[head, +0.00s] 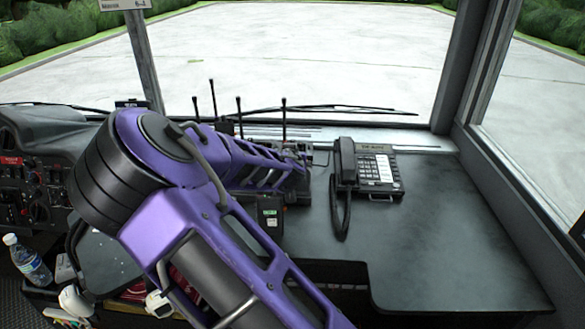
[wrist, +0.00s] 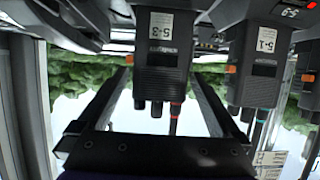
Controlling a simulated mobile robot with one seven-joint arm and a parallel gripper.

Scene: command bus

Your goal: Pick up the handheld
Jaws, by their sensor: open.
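Several black handheld radios stand side by side in the wrist view, which shows them upside down. My gripper (wrist: 162,75) is open, with one dark finger on each side of this handheld. I cannot tell whether the fingers touch it. A second handheld labelled 5-1 (wrist: 256,65) is just to the right. In the head view my purple arm hides most of the handhelds and my gripper; thin upright antennas (head: 239,116) show behind it.
A black desk phone (head: 372,170) with a corded handset sits on the dark dashboard (head: 440,225), right of my arm. The windshield is behind. A water bottle (head: 28,260) stands at the lower left. The dashboard's right side is clear. Neighbouring handhelds stand close beside my fingers.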

